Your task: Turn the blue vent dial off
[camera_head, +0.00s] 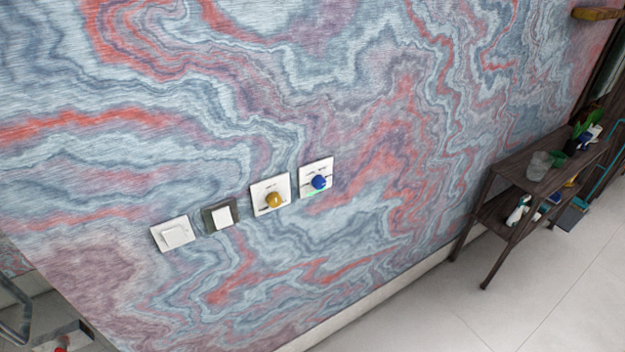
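The blue vent dial (319,182) is a round blue knob on a square white plate (316,166) fixed to the marbled wall. It is the rightmost of a row of wall fittings. Small dark markings surround the knob, and a thin green strip shows near the plate's lower edge. The markings are too small to read, and I cannot tell the knob's setting. Neither of my grippers shows in the head view, and nothing visible touches the dial.
Left of the blue dial are a yellow dial (274,199), a dark-framed switch (221,215) and a white switch (173,234). A dark wooden shelf unit (508,205) with cups and bottles stands at right. Light floor (430,305) lies clear. Partly cut-off grey objects occupy the lower left corner.

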